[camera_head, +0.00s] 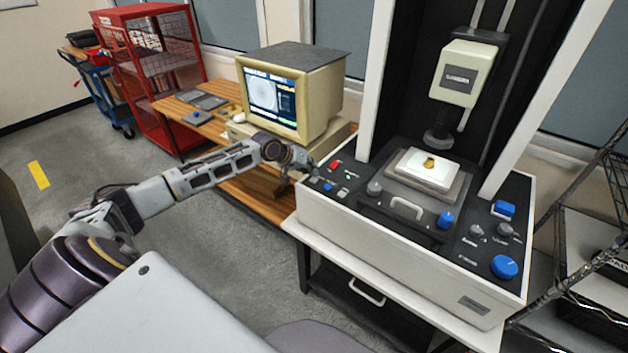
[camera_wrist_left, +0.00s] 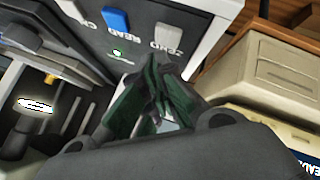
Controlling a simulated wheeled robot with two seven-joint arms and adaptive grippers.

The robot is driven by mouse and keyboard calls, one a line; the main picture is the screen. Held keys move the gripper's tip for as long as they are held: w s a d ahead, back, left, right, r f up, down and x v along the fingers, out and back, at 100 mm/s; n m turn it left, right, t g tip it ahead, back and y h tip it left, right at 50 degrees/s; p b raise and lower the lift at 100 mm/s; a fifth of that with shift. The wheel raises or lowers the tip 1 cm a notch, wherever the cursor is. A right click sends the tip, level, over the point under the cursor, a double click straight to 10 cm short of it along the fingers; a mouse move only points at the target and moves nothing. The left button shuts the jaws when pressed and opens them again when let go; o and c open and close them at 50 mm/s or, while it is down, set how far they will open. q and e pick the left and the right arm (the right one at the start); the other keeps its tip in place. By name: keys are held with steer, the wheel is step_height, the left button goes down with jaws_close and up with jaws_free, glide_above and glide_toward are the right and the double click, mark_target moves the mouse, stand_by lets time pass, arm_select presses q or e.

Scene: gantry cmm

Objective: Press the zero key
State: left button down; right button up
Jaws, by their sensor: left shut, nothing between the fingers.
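The console (camera_head: 345,225) of the measuring machine has a dark panel with small keys at its left end. In the left wrist view, the zero key (camera_wrist_left: 169,35) is a pale key beside its ZERO label, close to the panel's edge. A blue key (camera_wrist_left: 116,20) sits beside it at the READ label. My left gripper (camera_head: 307,168) is at the panel's left end. Its closed fingertips (camera_wrist_left: 154,66) are empty and just short of the zero key in the wrist view. I cannot tell whether they touch the panel. My right gripper is not in view.
A beige monitor (camera_head: 290,95) stands on a wooden bench (camera_head: 228,128) behind my left arm. A red key (camera_head: 335,164), a handle (camera_head: 407,207) and blue knobs (camera_head: 504,267) are on the same console. The machine's probe head (camera_head: 464,75) hangs above its stage.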

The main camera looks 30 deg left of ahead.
arm_select(q)
steer(key=shift+f+p, duration=0.3)
steer(key=shift+f, duration=0.3)
stand_by(1.0)
steer(key=shift+f, duration=0.25)
stand_by(0.4)
steer(key=shift+r, duration=0.1)
steer(key=shift+r+p, duration=0.1)
steer(key=shift+p, duration=0.2)
steer(key=shift+r+p, duration=0.65)
steer(key=shift+p, duration=0.2)
